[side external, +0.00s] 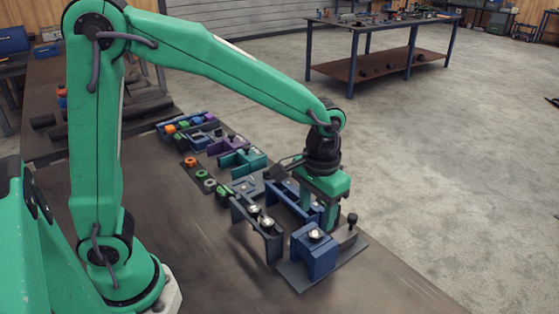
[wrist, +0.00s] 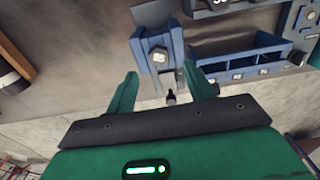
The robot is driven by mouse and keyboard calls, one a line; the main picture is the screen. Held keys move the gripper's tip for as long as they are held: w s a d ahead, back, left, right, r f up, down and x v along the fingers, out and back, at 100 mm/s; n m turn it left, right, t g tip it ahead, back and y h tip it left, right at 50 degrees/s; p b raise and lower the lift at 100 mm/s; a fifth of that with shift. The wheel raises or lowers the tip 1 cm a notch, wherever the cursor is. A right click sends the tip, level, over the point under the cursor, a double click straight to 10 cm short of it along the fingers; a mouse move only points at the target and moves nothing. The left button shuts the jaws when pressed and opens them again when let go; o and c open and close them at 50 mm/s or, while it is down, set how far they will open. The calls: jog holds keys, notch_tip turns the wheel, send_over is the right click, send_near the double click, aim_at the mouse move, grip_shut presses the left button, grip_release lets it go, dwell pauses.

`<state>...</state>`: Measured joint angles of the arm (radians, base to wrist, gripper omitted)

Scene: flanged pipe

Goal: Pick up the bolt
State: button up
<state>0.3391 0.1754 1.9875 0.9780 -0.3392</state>
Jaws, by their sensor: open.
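My gripper (side external: 325,214) points down just behind a blue block (side external: 312,258) in the side view. Its two green fingers are spread apart in the wrist view (wrist: 164,78), with nothing clamped between them. A bolt with a pale, silvery head (wrist: 159,55) sits in the blue block (wrist: 146,15), and its head shows on top of the block in the side view (side external: 315,235). A small dark bolt-like peg (side external: 352,220) stands upright on the grey base plate (side external: 346,252). A dark peg (wrist: 170,97) also shows between the fingers in the wrist view.
A dark blue bracket (side external: 258,228) with silvery round parts stands left of the blue block. A blue tray (wrist: 240,60) with compartments is close beside the right finger in the wrist view. Several coloured holders (side external: 240,162) line the bench behind. The front of the bench is clear.

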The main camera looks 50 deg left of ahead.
aim_at(315, 234)
jog(key=shift+f, duration=2.5)
grip_shut()
